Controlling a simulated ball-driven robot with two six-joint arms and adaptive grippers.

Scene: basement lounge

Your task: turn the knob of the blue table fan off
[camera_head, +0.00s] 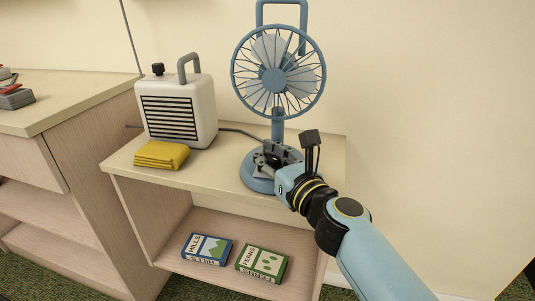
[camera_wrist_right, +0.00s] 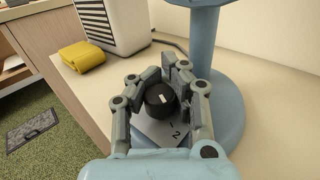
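The blue table fan (camera_head: 275,80) stands upright on the light wooden shelf unit. Its round base (camera_head: 256,184) is partly hidden by my right gripper (camera_head: 276,158), which reaches in from the lower right. In the right wrist view, the black knob (camera_wrist_right: 160,100) with a white mark sits on a pale dial plate (camera_wrist_right: 158,132) where "1" and "2" can be read; the rest of the plate is hidden. The fingers of my right gripper (camera_wrist_right: 164,82) lie close on both sides of the knob and appear to touch it. My left gripper is not in view.
A white heater (camera_head: 178,108) with a black knob and a folded yellow cloth (camera_head: 162,154) stand left of the fan. A dark cord runs behind. Two small boxes, blue (camera_head: 207,249) and green (camera_head: 261,262), lie on the lower shelf. A wooden cabinet (camera_head: 75,98) is at left.

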